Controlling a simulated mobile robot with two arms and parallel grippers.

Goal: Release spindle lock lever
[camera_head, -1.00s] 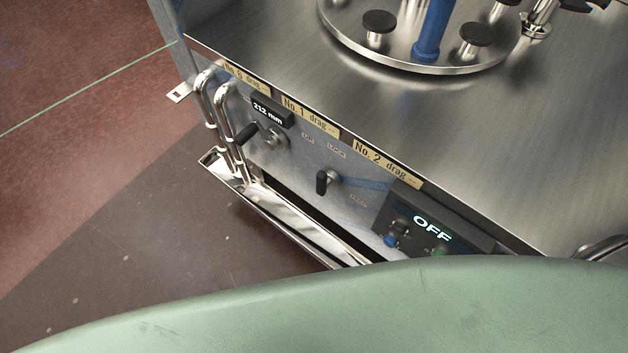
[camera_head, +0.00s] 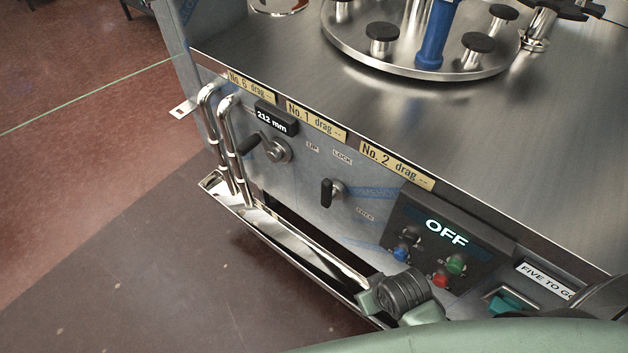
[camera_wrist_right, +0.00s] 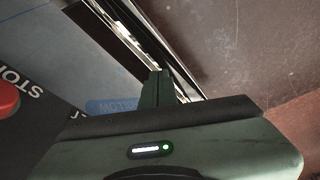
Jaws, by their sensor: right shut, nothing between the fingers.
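The spindle lock lever seems to be the short black handle (camera_head: 327,193) on the machine's front face in the head view. Its metal pivot is just to its right, with a LOCK label (camera_head: 342,157) above and a FREE label (camera_head: 364,214) below right. The handle stands roughly upright beside the pivot; I cannot tell its setting. My right gripper (camera_wrist_right: 158,88) is shut and empty in the right wrist view, near the long metal trough. It is apart from the lever; its fingers are not clear in the head view. My left gripper is not in view.
A crank with a black grip (camera_head: 250,145) is left of the lever, under a 212 mm display (camera_head: 276,120). A control panel (camera_head: 440,240) reading OFF is at right. A metal trough (camera_head: 290,240) runs below. A red button (camera_wrist_right: 8,98) shows in the wrist view.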

